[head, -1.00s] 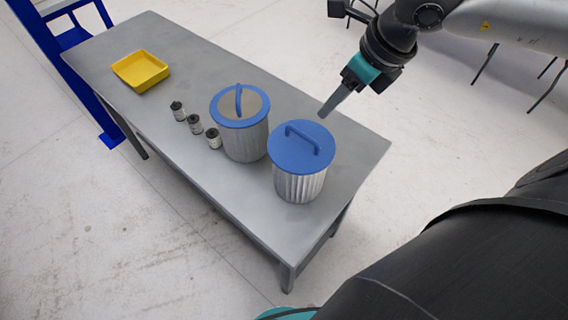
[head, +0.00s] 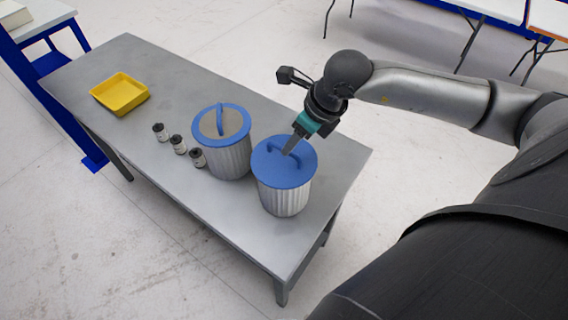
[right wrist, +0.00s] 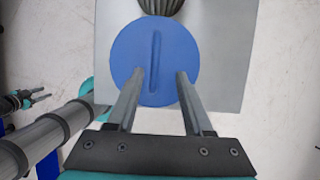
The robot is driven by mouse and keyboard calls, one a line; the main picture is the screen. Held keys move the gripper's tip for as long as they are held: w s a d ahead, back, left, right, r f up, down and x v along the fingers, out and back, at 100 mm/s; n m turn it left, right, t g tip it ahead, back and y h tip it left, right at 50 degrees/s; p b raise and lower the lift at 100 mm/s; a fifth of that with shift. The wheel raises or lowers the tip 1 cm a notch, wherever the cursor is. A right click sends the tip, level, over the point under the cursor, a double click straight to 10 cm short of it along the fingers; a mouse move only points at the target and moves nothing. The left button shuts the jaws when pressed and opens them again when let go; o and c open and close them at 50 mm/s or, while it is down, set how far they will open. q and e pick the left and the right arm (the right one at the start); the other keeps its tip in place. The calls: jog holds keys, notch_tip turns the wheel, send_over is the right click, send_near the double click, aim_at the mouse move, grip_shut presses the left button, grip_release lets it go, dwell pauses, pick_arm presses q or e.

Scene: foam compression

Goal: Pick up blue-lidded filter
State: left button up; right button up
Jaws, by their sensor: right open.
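The blue-lidded filter (head: 285,190) is a pleated grey canister with a solid blue lid and a raised blue bar handle. It stands upright near the table's right end. My right gripper (head: 291,150) is above the lid, its fingers pointing down at the handle. In the right wrist view the lid (right wrist: 125,50) lies below the open fingers (right wrist: 161,73), and the handle (right wrist: 155,60) lines up between them. Contact cannot be told. Part of what seems my left arm shows at the left of that view, its gripper (right wrist: 38,96) small and unclear.
A second canister (head: 228,160) with a blue rim, grey centre and blue handle stands close to the left. Several small dark-topped jars (head: 178,144) and a yellow tray (head: 120,94) are farther left on the grey table (head: 180,80). The table's right end is clear.

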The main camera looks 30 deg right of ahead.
aim_at(284, 175)
jog(key=x, duration=0.2)
jog(key=a+p+x, duration=0.1)
jog(key=x, duration=0.1)
jog(key=shift+w, duration=0.2)
jog(key=shift+w+f, duration=0.1)
jog(key=shift+f, duration=0.3)
grip_shut()
dwell(1.0)
